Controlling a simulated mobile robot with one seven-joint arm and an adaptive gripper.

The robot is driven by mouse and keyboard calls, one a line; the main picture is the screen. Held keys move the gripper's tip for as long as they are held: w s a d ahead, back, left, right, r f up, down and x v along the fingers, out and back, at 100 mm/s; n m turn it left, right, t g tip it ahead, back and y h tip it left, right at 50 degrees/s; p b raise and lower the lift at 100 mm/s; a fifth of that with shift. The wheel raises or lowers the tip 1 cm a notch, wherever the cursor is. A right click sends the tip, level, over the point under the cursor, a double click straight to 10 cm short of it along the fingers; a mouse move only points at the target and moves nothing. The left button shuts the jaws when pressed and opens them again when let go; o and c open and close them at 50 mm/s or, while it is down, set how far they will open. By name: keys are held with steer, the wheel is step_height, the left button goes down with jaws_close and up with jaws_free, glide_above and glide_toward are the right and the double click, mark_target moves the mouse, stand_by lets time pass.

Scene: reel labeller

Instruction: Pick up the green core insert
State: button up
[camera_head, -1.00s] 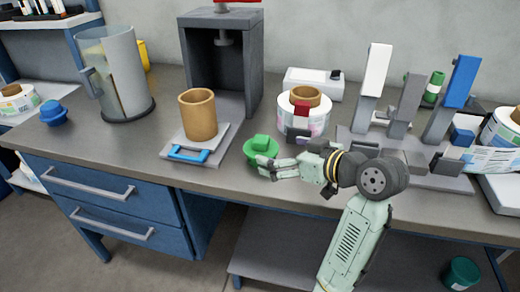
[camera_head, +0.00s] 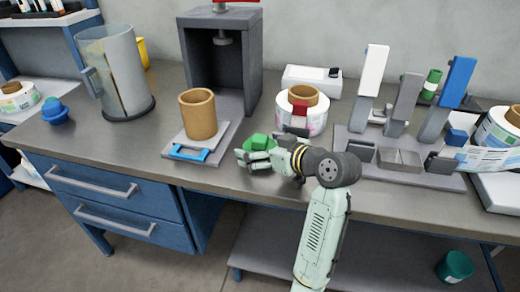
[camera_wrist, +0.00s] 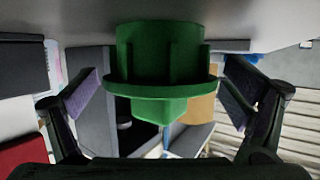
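The green core insert (camera_head: 259,143) lies on the bench, right of the brown cardboard core. My gripper (camera_head: 240,158) is at its near side, low over the bench edge, and partly hides it. In the wrist view the insert (camera_wrist: 160,70) appears large, with a flange and a square knob. The two fingers of my gripper (camera_wrist: 160,98) stand wide apart on either side of it, with a gap to each. The gripper is open and holds nothing.
A brown core (camera_head: 198,114) stands on a grey plate with a blue handle (camera_head: 188,152) to the left. A label reel (camera_head: 312,118) stands behind my arm, and a labelling fixture (camera_head: 400,160) is at right. A blue insert (camera_head: 55,110) sits far left.

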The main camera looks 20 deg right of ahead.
steer(key=c, duration=1.1)
steer(key=shift+r, duration=0.1)
